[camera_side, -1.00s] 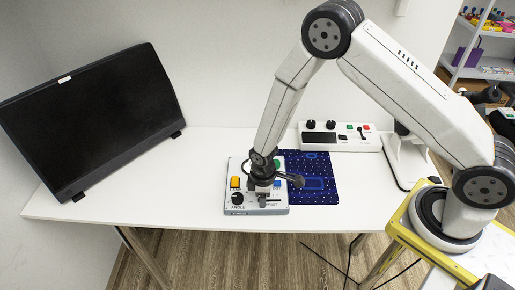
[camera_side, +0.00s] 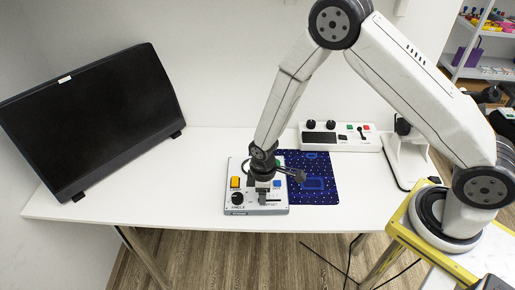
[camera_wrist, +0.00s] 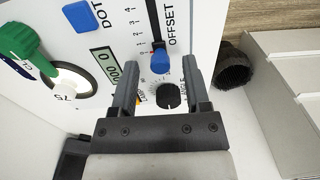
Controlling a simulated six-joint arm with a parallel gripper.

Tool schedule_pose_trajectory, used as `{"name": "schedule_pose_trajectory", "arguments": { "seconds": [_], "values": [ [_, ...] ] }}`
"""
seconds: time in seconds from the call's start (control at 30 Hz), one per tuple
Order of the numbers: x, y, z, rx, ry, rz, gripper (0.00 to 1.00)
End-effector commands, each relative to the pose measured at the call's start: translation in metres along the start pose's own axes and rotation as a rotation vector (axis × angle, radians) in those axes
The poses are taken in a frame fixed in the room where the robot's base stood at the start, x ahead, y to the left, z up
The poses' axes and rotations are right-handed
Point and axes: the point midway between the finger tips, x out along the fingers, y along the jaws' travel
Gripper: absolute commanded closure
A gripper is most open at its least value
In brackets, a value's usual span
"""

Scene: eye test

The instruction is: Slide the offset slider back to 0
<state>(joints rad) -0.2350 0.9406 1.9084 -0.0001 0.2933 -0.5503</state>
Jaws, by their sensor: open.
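The offset slider has a blue knob (camera_wrist: 160,61) on a dark slot in the white control panel (camera_wrist: 95,22), beside the word OFFSET. In the wrist view the knob is at the slot's lower end, by the low end of its scale near a red mark. My gripper (camera_wrist: 159,64) is open, its fingers on either side of the knob in the picture, with clear gaps. In the side view my gripper (camera_side: 263,194) is over the right part of the panel (camera_side: 240,205) and hides the slider. I cannot tell its exact height above the knob.
Beside the slider are a black ANGLE dial (camera_wrist: 170,95), a small display (camera_wrist: 105,62), a blue button (camera_wrist: 81,16) and a green lever (camera_wrist: 27,45). A monitor (camera_side: 95,120) stands left. A second control box (camera_side: 340,138) is behind a blue mat (camera_side: 320,185).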

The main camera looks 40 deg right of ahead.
Motion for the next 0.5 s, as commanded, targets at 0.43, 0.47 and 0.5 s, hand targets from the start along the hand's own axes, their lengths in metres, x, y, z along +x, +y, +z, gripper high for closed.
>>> {"name": "schedule_pose_trajectory", "arguments": {
  "seconds": [0.43,0.47,0.5],
  "values": [
    [-0.026,0.000,0.000,0.000,0.001,0.001,0.40],
    [-0.028,0.000,-0.001,0.000,0.002,0.001,0.40],
    [-0.030,0.000,-0.001,0.000,0.002,0.001,0.40]
  ]
}}
